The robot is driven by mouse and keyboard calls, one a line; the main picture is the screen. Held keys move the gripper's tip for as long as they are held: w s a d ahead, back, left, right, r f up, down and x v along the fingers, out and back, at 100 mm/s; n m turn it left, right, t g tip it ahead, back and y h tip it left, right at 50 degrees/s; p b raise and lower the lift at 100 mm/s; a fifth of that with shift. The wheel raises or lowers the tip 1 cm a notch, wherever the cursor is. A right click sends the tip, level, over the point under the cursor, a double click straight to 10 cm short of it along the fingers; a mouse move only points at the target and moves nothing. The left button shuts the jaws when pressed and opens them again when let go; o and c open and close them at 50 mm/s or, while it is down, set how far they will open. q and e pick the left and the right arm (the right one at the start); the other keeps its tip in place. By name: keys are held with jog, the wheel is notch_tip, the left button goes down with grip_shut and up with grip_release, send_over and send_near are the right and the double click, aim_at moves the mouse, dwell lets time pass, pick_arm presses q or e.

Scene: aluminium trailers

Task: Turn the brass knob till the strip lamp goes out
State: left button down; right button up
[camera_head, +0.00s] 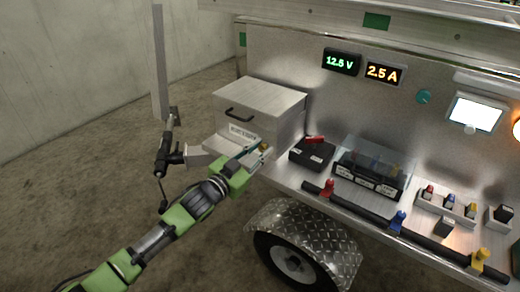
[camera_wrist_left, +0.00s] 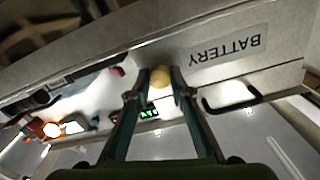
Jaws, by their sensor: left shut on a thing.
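The brass knob (camera_head: 264,147) is on the front of the metal box marked BATTERY, near its right end. In the left wrist view the round knob (camera_wrist_left: 160,76) sits between my two fingertips. My left gripper (camera_head: 254,157) is shut on it, and its fingers partly hide it in the head view. A pale strip (camera_head: 488,84), perhaps the strip lamp, is at the right of the back panel; I cannot tell whether it is lit. A bright white panel (camera_head: 475,113) glows below it. My right gripper is not in view.
The metal battery box (camera_head: 262,100) has a black handle. A black box with a red lever (camera_head: 312,150) and a clear-lidded case (camera_head: 370,170) stand to its right on the shelf. Green 12.5 V (camera_head: 341,62) and orange 2.5 A (camera_head: 383,73) displays glow. A wheel (camera_head: 292,262) is below.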

pick_arm(q)
jog(key=c, duration=1.8)
grip_release()
jog(key=shift+c, duration=0.2)
jog(key=v, duration=1.2)
